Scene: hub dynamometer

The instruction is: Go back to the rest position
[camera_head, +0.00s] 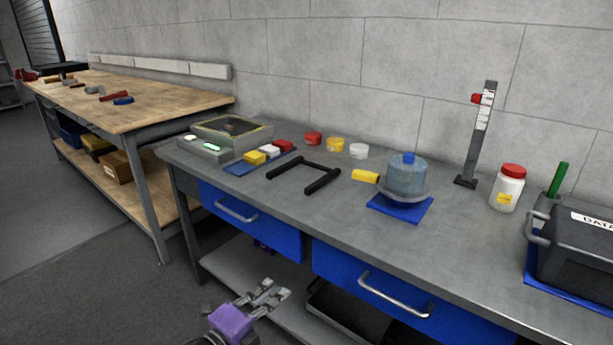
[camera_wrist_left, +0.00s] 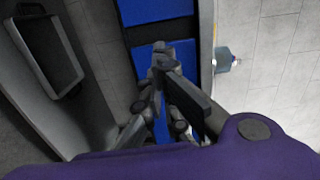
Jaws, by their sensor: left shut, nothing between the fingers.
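My left gripper (camera_head: 270,294) is low in front of the grey workbench (camera_head: 290,206), below the level of its top and near the blue drawers. It is shut with nothing between its fingers. In the left wrist view the shut fingers (camera_wrist_left: 165,62) point toward the blue drawer fronts (camera_wrist_left: 163,65). The purple part behind the fingers is my own wrist. My right gripper is not in view.
The bench holds a blue container on a blue mat (camera_head: 412,213), a black frame (camera_head: 305,173), coloured caps, a height gauge (camera_head: 484,135), a red-lidded jar (camera_head: 507,188) and a black case (camera_head: 580,248). Drawer handles (camera_head: 396,296) jut out. A wooden bench (camera_head: 150,105) stands left; open floor lies lower left.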

